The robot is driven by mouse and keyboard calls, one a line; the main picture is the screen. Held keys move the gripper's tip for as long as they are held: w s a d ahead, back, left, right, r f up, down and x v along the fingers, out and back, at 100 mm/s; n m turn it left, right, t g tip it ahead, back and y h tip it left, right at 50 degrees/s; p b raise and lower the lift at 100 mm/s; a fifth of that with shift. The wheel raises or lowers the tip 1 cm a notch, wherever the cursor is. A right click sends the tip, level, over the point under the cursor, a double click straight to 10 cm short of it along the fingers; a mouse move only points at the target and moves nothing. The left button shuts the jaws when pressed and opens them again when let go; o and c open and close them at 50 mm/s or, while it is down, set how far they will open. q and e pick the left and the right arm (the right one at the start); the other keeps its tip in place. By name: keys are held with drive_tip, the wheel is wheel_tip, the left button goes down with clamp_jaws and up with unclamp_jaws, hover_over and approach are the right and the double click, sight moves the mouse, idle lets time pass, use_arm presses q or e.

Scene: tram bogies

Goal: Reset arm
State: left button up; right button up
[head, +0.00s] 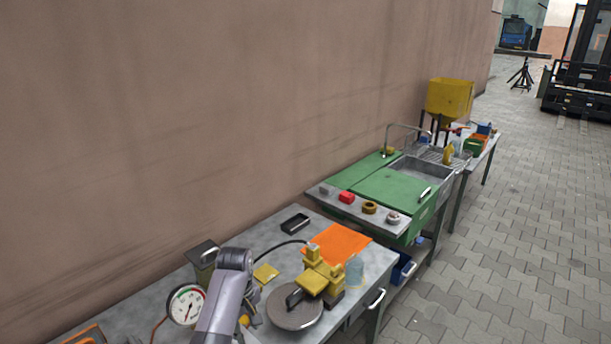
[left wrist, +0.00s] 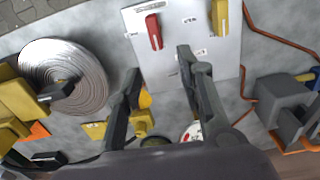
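My left gripper (left wrist: 160,62) shows in the left wrist view with its two dark fingers spread and nothing between them. It is above the workbench, over a pale panel (left wrist: 165,68) with a red handle (left wrist: 154,31) and a yellow handle (left wrist: 220,18). I cannot tell its height above the panel. In the head view my left arm rises at the bottom, over the grey workbench (head: 262,233); its fingers cannot be made out there. My right gripper is in neither view.
A round metal disc (head: 294,312), a yellow fixture (head: 318,277), a pressure gauge (head: 187,305) and an orange sheet (head: 338,243) are on the bench. A grey block (left wrist: 285,100) and an orange cable (left wrist: 266,32) lie at the wrist view's right. Paved floor (head: 480,270) is clear at right.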

use_arm(q)
drive_tip(key=s+a+f+m, duration=0.1)
drive_tip(key=s+f, duration=0.1)
drive_tip(key=s, duration=0.3)
drive_tip(key=s+a+f+m+t, duration=0.1)
drive_tip(key=s+f+m, duration=0.1)
drive_tip(key=s, duration=0.2)
drive_tip(key=s+a+f+m, duration=0.2)
drive_tip(key=s, duration=0.3)
drive_tip(key=shift+s+y, duration=0.3)
drive_tip(key=shift+y, duration=0.1)
drive_tip(key=s+d+r+m+t+h, duration=0.1)
drive_tip(key=s+r+m, duration=0.3)
drive_tip(key=s, duration=0.5)
drive_tip(key=s+d+r+m+t, duration=0.1)
drive_tip(key=s+r+m, duration=0.25)
drive_tip(key=s, duration=0.65)
wheel_tip(320, 180, down, 29)
drive_tip(key=g+b, duration=0.1)
drive_tip(key=b, duration=0.3)
drive_tip(key=s+a+f+g+b, duration=0.1)
drive_tip(key=s+a+f+b, duration=0.1)
drive_tip(key=s+f, duration=1.5)
wheel_tip(320, 180, down, 4)
drive_tip(key=shift+s+a+r+b, duration=0.2)
drive_tip(key=shift+s+a+b, duration=0.15)
drive_tip(key=shift+b, duration=0.15)
